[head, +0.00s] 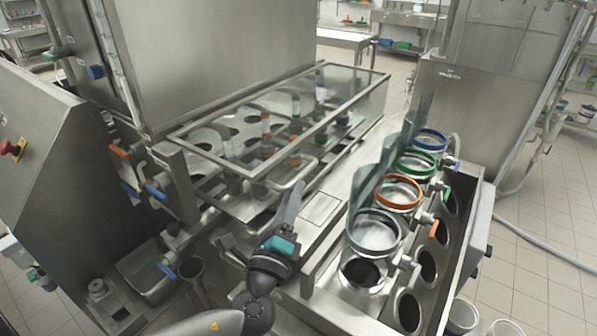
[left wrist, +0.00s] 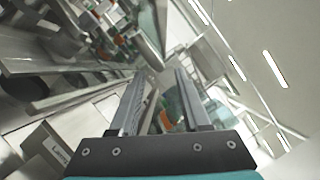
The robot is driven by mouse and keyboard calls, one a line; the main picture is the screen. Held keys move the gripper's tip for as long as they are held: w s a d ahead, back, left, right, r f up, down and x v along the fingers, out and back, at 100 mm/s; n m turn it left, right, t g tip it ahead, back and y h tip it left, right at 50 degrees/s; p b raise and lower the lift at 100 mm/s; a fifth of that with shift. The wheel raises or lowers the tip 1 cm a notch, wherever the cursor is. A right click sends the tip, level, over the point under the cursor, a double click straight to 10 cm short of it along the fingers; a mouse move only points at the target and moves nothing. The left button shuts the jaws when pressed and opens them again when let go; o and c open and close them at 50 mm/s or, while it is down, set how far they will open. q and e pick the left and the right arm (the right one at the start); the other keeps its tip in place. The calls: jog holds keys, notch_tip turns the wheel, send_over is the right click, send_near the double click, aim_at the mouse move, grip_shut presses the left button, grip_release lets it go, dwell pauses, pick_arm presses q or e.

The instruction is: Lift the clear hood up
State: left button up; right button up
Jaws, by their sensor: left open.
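The clear hood (head: 345,84), a see-through box with a metal frame, sits lowered over a row of round openings at the middle of the machine. A bent metal handle bar shows at its near side. My left gripper (head: 291,198) is just in front of the hood's near end, with its fingers pointing up toward it. In the left wrist view its two fingers (left wrist: 158,92) are apart with nothing held between them. I cannot tell whether a finger touches the handle bar. My right gripper is not in view.
A row of metal rings with coloured bands (head: 398,191) and clear curved guards stands to the right. A steel cabinet (head: 215,50) rises behind the hood. A control panel with a red knob (head: 14,148) is at far left. Tiled floor is open at right.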

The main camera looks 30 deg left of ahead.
aim_at(299, 175)
pick_arm(q)
jog(key=p+x, duration=0.1)
jog(key=x, duration=0.4)
jog(key=shift+w, duration=0.35)
grip_shut()
dwell(1.2)
